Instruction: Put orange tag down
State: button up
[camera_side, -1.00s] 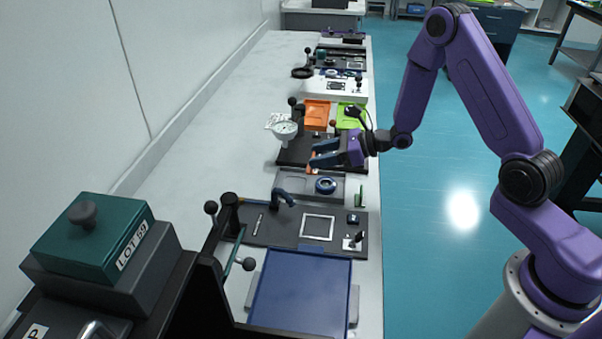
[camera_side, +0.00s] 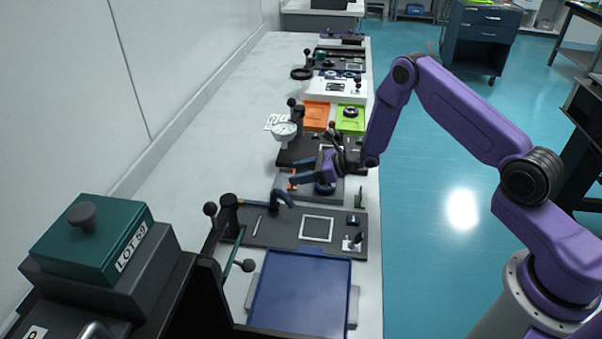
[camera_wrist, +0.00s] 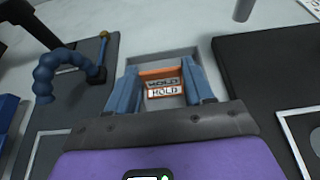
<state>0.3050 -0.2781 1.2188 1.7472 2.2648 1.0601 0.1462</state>
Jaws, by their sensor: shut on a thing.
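The orange tag (camera_wrist: 163,84) is between the two blue fingers of my gripper in the wrist view. It has a white label reading HOLD. My gripper (camera_side: 290,180) is shut on the tag, and a bit of orange shows at its fingertips in the side view. The gripper is over the left part of the grey tray (camera_side: 336,193). A shallow recess (camera_wrist: 160,60) of that tray shows behind the tag in the wrist view. I cannot tell whether the tag touches the tray.
A bent blue hose (camera_side: 284,198) stands close to the gripper, and also shows in the wrist view (camera_wrist: 48,75). A dial gauge (camera_side: 285,131) stands behind. Orange (camera_side: 316,114) and green (camera_side: 351,118) trays lie farther back. A blue tray (camera_side: 302,290) lies in front.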

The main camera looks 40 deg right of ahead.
jog(key=shift+f, duration=0.25)
jog(key=o, duration=1)
